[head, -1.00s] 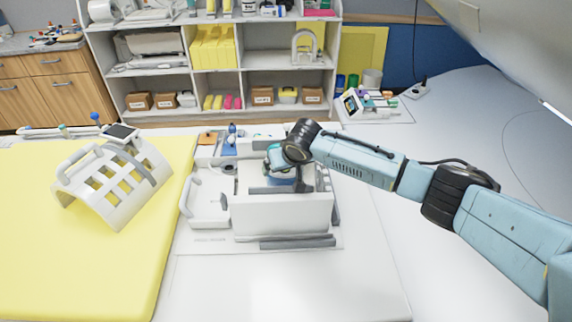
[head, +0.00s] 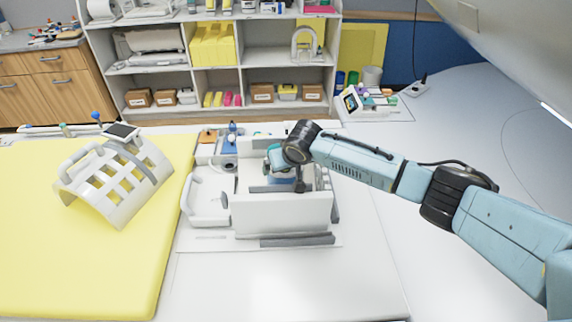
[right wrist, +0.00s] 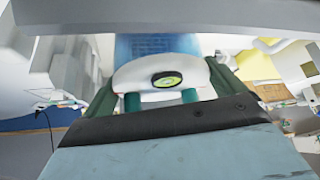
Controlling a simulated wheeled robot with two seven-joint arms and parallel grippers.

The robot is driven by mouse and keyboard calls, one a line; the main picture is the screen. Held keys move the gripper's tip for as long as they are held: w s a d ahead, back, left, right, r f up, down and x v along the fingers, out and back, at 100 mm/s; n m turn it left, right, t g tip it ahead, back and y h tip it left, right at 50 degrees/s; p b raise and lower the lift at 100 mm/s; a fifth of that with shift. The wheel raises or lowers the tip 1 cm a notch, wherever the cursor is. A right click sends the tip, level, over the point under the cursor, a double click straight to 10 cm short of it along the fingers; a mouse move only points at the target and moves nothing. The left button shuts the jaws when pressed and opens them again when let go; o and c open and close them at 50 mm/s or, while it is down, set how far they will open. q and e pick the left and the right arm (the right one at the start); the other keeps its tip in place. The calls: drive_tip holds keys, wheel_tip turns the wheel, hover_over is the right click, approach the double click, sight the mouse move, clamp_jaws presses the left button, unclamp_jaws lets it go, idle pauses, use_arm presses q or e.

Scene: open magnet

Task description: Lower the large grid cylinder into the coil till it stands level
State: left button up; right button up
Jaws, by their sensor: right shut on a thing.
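My right gripper (head: 287,181) reaches from the right into a white open-topped block (head: 282,214) on the table. I take the block to be the coil. The gripper is shut on the large grid cylinder, whose blue side (head: 279,180) shows partly above the block's front wall. In the right wrist view the cylinder's blue gridded body (right wrist: 155,45) lies beyond a white end plate (right wrist: 165,76) with a round yellow-green bubble level (right wrist: 166,79). Green gripper fingers flank the plate. The cylinder's lower end is hidden, and I cannot tell whether it touches bottom. My left gripper is not in view.
A white arched, windowed shell (head: 116,183) stands on the yellow mat (head: 80,270) at left. A white tray (head: 207,200) adjoins the block. A grey bar (head: 298,240) lies in front of it. Shelves (head: 240,112) stand behind. The table front is clear.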

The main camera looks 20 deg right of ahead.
drive_tip(key=shift+w+f, duration=0.1)
drive_tip(key=shift+f, duration=0.2)
idle(0.6)
